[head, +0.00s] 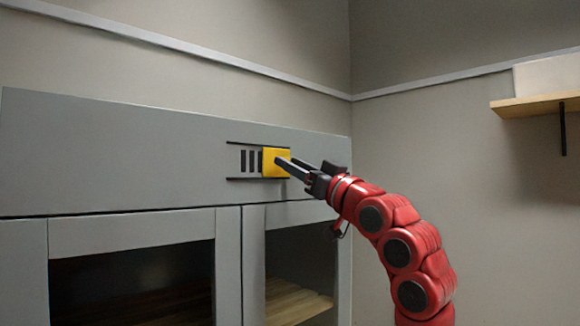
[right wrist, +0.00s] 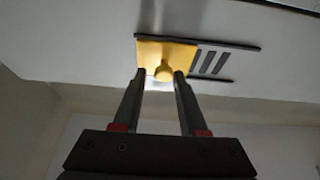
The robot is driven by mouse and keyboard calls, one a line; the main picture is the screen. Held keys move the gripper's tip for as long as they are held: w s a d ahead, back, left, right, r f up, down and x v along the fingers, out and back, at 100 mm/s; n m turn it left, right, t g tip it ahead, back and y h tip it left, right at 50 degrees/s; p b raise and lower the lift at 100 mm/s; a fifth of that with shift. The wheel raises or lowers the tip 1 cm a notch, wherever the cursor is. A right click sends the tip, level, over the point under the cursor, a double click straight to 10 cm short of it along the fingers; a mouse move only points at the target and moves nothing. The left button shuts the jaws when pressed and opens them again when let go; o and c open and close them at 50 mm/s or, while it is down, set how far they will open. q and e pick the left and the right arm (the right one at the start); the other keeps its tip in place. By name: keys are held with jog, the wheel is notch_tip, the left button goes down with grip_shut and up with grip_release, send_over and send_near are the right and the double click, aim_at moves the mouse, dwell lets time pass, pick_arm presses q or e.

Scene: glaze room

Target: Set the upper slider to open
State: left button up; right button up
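The slider is a yellow square plate (head: 276,162) with a small knob, set between two dark rails on the upper grey panel. In the head view it covers the right end of the rails, and several dark slots (head: 250,161) show to its left. My right gripper (head: 283,163) reaches it from the right. In the right wrist view the yellow plate (right wrist: 152,55) and its round knob (right wrist: 163,70) lie ahead. My right fingers (right wrist: 161,75) are apart, with the knob in line with the gap between them. I cannot tell whether they touch it. My left gripper is not in view.
The panel (head: 120,150) tops a grey cabinet with dark open compartments and wooden boards (head: 292,300) inside. A wooden shelf (head: 535,104) with a pale box (head: 548,75) is on the right wall. The space in front of the panel's left part is clear.

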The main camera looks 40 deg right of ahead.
jog(key=shift+o, duration=1.1)
jog(key=shift+s+f, duration=0.1)
jog(key=b+v, duration=0.8)
jog(key=v, duration=0.9)
jog(key=shift+s, duration=0.2)
jog(key=shift+d, duration=0.1)
